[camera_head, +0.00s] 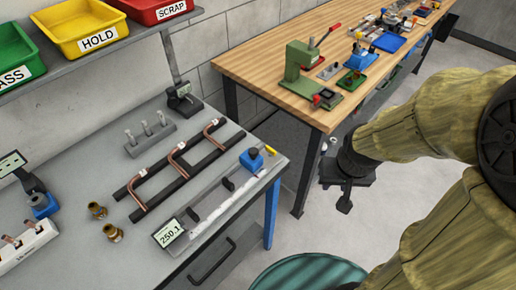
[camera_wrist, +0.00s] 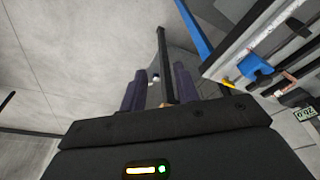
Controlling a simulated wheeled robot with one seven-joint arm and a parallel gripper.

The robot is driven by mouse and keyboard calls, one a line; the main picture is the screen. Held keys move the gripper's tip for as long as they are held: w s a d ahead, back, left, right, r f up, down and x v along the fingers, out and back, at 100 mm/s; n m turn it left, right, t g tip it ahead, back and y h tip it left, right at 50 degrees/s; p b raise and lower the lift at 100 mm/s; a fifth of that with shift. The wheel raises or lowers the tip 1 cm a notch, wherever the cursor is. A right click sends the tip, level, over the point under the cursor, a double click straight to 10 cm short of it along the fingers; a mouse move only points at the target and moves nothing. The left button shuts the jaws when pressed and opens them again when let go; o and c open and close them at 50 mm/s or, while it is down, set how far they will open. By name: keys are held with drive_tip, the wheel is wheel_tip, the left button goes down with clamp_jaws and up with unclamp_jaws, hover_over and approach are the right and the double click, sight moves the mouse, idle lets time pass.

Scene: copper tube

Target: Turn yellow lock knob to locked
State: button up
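A small yellow part, which looks like the lock knob (camera_head: 270,150), sits beside the blue block at the right end of the grey measuring rail (camera_head: 212,205). In the wrist view, the yellow part (camera_wrist: 229,85) is right of my fingers, beside the blue block (camera_wrist: 257,75). Its lock setting is too small to tell. My gripper (camera_head: 341,188) hangs in the air right of the bench, clear of the knob. In the wrist view, my two dark fingers (camera_wrist: 159,88) stand apart with nothing held between them.
A display reading 250.1 (camera_head: 167,232) stands at the rail's near end. Bent copper tubes (camera_head: 177,146) lie on a dark rack behind it, with brass fittings (camera_head: 112,232) to the left. A wooden bench (camera_head: 270,60) with a green press stands behind. A teal round object (camera_head: 310,272) is below.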

drive_tip(key=shift+a, duration=0.15)
wheel_tip(320, 180, up, 7)
drive_tip(key=n+g+p, duration=0.3)
drive_tip(key=n+p, duration=0.8)
drive_tip(key=p, duration=0.2)
hover_over(271, 149)
drive_tip(key=shift+a, duration=0.15)
drive_tip(key=shift+m, duration=0.3)
wheel_tip(271, 149, down, 17)
drive_tip(key=p, duration=0.5)
drive_tip(key=shift+f, duration=0.2)
